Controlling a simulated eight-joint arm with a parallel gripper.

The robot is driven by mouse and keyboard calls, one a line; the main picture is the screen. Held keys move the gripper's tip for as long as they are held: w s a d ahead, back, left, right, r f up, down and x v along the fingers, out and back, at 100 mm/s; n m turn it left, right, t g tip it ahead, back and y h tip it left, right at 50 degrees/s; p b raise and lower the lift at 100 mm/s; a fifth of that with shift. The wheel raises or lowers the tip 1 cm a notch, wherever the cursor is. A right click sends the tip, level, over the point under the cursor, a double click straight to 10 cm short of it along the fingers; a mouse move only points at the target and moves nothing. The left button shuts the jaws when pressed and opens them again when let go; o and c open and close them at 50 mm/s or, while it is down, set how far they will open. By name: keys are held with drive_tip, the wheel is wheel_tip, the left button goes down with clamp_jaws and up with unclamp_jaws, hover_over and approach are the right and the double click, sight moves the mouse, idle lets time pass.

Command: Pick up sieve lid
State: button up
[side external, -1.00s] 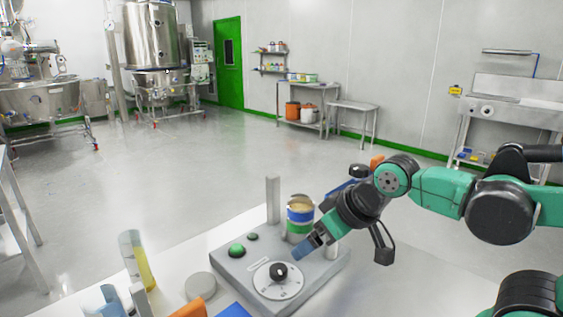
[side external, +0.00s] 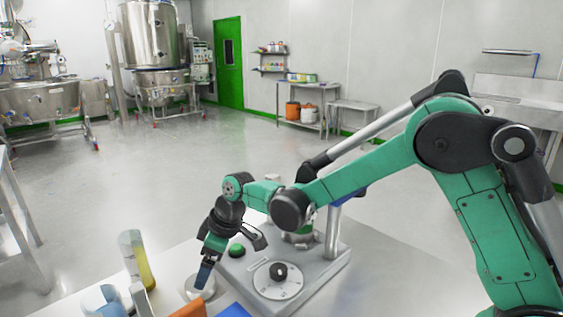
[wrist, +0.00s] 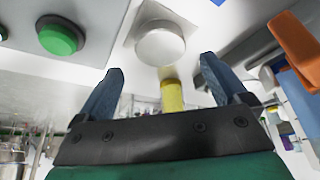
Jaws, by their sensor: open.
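The sieve lid looks to be a small pale grey round disc (side external: 208,292) on the white table, left of the grey device; my fingers partly cover it in the side view. In the wrist view the lid (wrist: 160,46) lies ahead of the fingertips, roughly centred between them. My gripper (side external: 203,276) points down at the lid with blue fingers. In the wrist view my gripper (wrist: 162,76) is open, with nothing between the fingers. I cannot tell the exact gap between fingertips and lid.
The grey device (side external: 318,276) with a dial and green button (side external: 236,250) stands close on the right. A cylinder of yellow liquid (side external: 143,268), a blue beaker (side external: 103,300) and an orange object (side external: 188,310) are close on the left and front.

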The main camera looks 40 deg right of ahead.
drive_tip(key=shift+x, duration=2.85)
drive_tip(key=c, duration=1.1)
drive_tip(key=shift+r, duration=0.15)
